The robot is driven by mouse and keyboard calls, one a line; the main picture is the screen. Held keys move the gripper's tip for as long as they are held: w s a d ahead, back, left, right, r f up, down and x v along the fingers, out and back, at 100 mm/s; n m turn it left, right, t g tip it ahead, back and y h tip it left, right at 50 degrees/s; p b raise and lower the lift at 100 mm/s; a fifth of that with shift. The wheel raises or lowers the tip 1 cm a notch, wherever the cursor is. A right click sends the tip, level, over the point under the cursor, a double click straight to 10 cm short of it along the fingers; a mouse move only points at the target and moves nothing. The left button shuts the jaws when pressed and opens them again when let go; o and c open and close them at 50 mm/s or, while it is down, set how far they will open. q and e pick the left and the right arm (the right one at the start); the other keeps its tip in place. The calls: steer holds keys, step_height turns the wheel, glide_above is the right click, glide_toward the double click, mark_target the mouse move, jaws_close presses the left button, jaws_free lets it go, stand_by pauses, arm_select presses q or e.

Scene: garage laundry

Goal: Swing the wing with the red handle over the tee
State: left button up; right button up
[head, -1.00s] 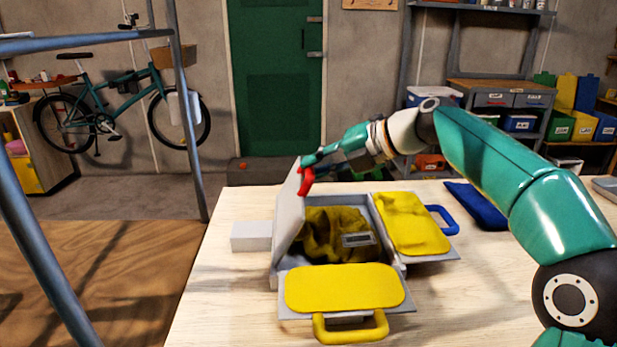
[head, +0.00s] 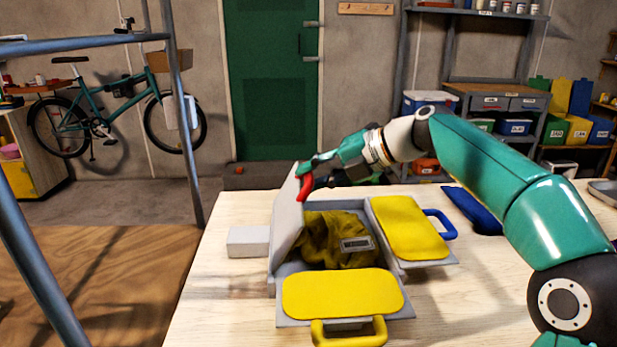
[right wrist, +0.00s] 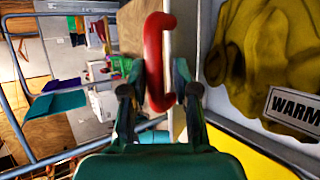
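The grey wing (head: 287,225) with the red handle (head: 304,186) stands raised on the left side of the folding board, nearly upright and leaning slightly over the middle. The mustard tee (head: 325,238) lies crumpled on the board's middle with a grey label. My right gripper (head: 308,176) is at the wing's top edge. In the right wrist view, its fingers (right wrist: 158,85) flank the red handle (right wrist: 154,55) closely and look shut on it. The tee (right wrist: 250,55) shows at right there, with "WARM" on its label. My left gripper is not in view.
The front wing with the yellow handle (head: 348,334) and the right wing with the blue handle (head: 447,224) lie folded out flat, yellow cloth on each. A pale block (head: 248,241) sits left of the board. A dark blue item (head: 474,210) lies at the table's back right.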

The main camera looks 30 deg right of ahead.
steer(key=v, duration=1.1)
steer(key=shift+s, duration=0.2)
steer(key=shift+d, duration=0.1)
